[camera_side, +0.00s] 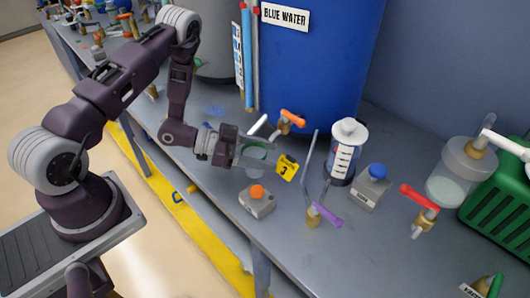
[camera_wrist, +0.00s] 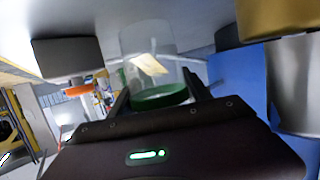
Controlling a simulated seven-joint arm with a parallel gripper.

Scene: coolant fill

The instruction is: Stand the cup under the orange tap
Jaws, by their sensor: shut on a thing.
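The clear cup (camera_side: 254,157) has a green band and looks upright. My gripper (camera_side: 262,155) is shut on it, with one finger on each side. The wrist view, turned upside down, shows the cup (camera_wrist: 147,45) between both fingers (camera_wrist: 160,88), its green ring (camera_wrist: 160,97) close to my palm. The orange tap (camera_side: 291,118) with a brass body is at the front of the blue drum (camera_side: 315,65), just behind and right of the cup. I cannot tell whether the cup touches the bench or is right under the spout.
A yellow tag (camera_side: 286,167) is just right of the cup. A grey box with an orange knob (camera_side: 257,192) stands in front.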

